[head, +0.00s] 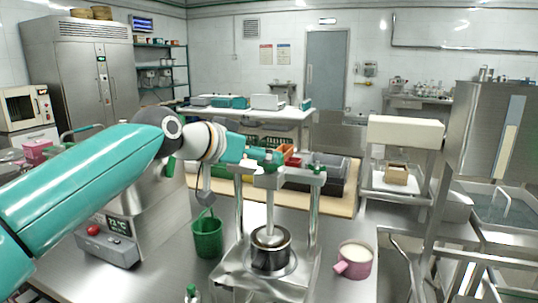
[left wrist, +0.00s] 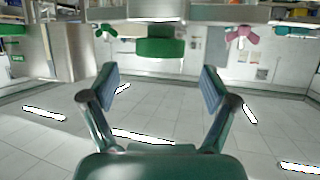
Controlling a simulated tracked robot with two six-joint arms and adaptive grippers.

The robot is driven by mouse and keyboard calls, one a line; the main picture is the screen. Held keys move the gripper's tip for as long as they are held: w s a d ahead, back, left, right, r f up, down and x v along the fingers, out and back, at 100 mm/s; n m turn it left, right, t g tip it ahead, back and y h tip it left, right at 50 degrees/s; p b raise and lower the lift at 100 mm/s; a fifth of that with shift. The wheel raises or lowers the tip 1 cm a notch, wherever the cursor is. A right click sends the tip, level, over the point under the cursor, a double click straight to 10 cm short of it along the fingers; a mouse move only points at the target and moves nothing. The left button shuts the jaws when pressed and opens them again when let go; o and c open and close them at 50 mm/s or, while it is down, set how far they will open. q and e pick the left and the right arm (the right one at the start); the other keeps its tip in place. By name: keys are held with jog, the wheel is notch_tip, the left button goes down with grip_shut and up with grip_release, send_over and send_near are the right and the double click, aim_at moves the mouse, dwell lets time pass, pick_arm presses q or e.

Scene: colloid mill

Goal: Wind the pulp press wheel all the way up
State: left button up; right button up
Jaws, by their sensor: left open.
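The press (head: 277,177) stands on the steel bench, with a crossbar on two steel posts. Its screw (head: 270,205) runs down to a round plate in a dark steel cup (head: 271,256). My left gripper (head: 264,160) is at the top of the crossbar, hiding much of what is there. In the left wrist view, my left gripper (left wrist: 160,78) is open and empty. A green round piece (left wrist: 160,44), which looks like the wheel, lies just beyond and between its fingertips, apart from them. My right gripper is out of view.
A green basket (head: 207,236) stands left of the press, and a pink mug (head: 355,260) stands right of it. A grey control box (head: 105,243) with a red button is at the left. Coloured bins (head: 316,178) sit behind the press.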

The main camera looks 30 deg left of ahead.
pick_arm(q)
jog(key=shift+x, duration=2.75)
jog(key=c, duration=1.2)
